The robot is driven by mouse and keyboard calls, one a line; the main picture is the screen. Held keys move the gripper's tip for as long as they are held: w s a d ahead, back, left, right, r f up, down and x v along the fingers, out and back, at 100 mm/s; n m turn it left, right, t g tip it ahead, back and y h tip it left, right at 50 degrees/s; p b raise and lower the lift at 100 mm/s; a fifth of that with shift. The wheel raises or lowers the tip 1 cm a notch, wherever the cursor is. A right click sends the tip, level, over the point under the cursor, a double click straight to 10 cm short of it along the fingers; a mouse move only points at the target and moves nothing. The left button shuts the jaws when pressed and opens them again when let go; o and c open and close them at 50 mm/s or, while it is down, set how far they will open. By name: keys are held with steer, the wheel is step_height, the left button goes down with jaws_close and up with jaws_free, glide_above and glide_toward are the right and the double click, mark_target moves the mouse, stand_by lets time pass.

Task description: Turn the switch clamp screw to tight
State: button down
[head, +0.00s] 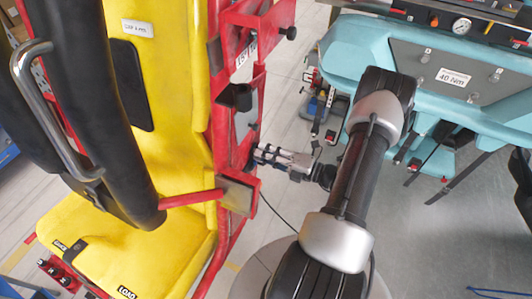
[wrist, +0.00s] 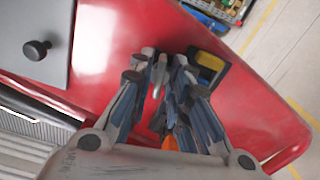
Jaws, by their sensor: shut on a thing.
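In the head view my gripper (head: 258,152) is at the side of the red frame beside the yellow seat. In the wrist view my gripper (wrist: 164,66) points at a red panel (wrist: 110,40), its fingers close together at the tips. A small grey piece (wrist: 158,76) shows between the fingertips; it seems to be the switch clamp screw, and the gripper is shut on it. Most of it is hidden by the fingers, so I cannot tell how far it is turned. A yellow-and-black part (wrist: 208,68) sits on the panel just right of the fingertips. An orange bit (wrist: 170,143) shows low between the fingers.
A grey plate with a black knob (wrist: 37,50) lies left on the red panel. In the head view the yellow seat (head: 175,90) and black restraint with a metal handle (head: 45,110) stand left. A teal cart (head: 350,50) stands right. Grey floor shows between.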

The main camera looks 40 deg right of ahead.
steer(key=c, duration=1.5)
jaws_free()
steer(key=s+d+n+b, duration=0.2)
steer(key=s+n+b, duration=0.2)
steer(key=n, duration=0.3)
steer(key=s+d+n+b, duration=0.2)
steer(key=s+n+b, duration=0.1)
steer(key=s+n, duration=0.4)
steer(key=s+d+n+b, duration=0.2)
steer(key=s+n+b, duration=0.2)
steer(key=n, duration=0.4)
steer(key=shift+s+d+r+b, duration=0.15)
steer(key=shift+s+b, duration=0.2)
steer(key=shift+s, duration=0.3)
steer(key=shift+o, duration=0.2)
